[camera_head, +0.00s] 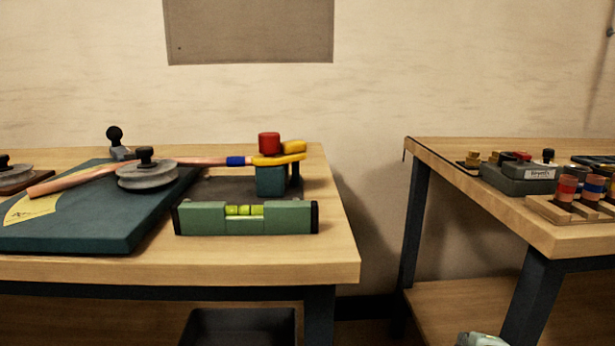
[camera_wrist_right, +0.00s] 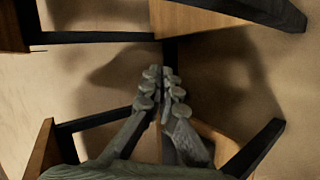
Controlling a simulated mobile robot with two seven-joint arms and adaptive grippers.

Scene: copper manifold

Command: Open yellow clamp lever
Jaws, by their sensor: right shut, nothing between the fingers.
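The yellow clamp lever (camera_head: 278,160) lies roughly level on top of a teal clamp block (camera_head: 271,181) near the right end of the left bench. A red knob (camera_head: 269,143) stands above it. A copper pipe (camera_head: 205,162) with a blue band (camera_head: 236,161) runs from the left to the clamp. My right gripper shows only as a small grey piece (camera_head: 481,339) at the bottom edge, low and well to the right of the clamp. In the right wrist view its fingers (camera_wrist_right: 164,76) are together and empty. My left gripper is out of view.
A green spirit level (camera_head: 246,218) stands in front of the clamp. A grey disc with a black knob (camera_head: 147,175) sits on a dark board (camera_head: 100,238). A gap separates the left bench (camera_head: 300,268) from the right bench (camera_head: 475,190), which holds blocks and a peg rack.

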